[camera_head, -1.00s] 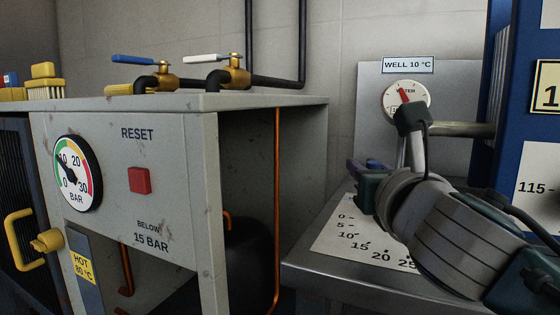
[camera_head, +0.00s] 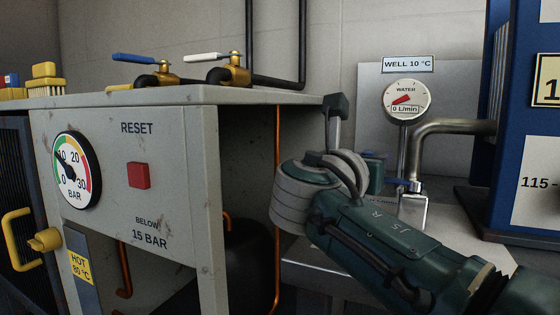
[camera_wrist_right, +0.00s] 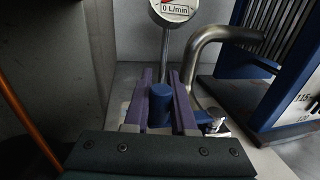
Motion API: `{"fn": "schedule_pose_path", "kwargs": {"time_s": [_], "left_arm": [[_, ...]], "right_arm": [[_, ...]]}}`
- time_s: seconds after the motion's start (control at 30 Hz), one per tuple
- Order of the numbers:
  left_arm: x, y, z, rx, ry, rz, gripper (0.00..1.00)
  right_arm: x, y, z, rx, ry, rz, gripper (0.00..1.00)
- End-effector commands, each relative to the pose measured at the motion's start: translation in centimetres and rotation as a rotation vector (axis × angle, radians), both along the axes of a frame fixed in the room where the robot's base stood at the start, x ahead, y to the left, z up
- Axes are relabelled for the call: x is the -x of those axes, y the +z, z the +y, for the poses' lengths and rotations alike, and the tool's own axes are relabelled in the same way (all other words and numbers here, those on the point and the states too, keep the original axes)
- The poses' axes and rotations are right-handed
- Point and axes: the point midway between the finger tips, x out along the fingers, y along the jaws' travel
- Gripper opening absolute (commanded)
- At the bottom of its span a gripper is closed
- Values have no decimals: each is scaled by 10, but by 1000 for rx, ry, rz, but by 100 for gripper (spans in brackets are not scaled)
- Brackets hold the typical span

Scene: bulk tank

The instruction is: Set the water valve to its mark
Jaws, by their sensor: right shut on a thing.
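The round water meter (camera_head: 406,100) stands on a thin post below the "WELL 10 °C" sign. Its window reads 0 L/min and its red needle points low to the left. It also shows at the top of the right wrist view (camera_wrist_right: 174,9). My right gripper (camera_wrist_right: 160,78) has its purple fingers either side of a blue knob (camera_wrist_right: 160,103), which looks like the water valve, and is shut on it. In the head view my right gripper (camera_head: 376,158) is left of the meter post and mostly hidden by its own wrist. Any mark around the knob is hidden. My left gripper is not in view.
A bent steel pipe (camera_head: 450,127) and a small blue-handled fitting (camera_head: 412,187) are just right of the gripper. The grey cabinet (camera_head: 205,200) stands close on the left. A blue panel (camera_head: 520,130) bounds the right.

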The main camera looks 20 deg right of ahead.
Motion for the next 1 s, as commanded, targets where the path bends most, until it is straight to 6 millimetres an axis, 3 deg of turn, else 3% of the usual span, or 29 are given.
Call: {"fn": "schedule_pose_path", "kwargs": {"time_s": [0.47, 0.5, 0.7, 1.0], "left_arm": [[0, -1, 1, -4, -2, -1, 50], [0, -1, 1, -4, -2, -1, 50], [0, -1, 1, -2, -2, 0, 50], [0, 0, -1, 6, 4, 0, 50]], "right_arm": [[0, -2, -2, -5, -14, 4, 0], [0, -2, -2, -5, -14, 4, 29], [0, -1, -2, -3, -13, 3, 51], [0, -1, 0, -2, -12, 2, 55]]}}
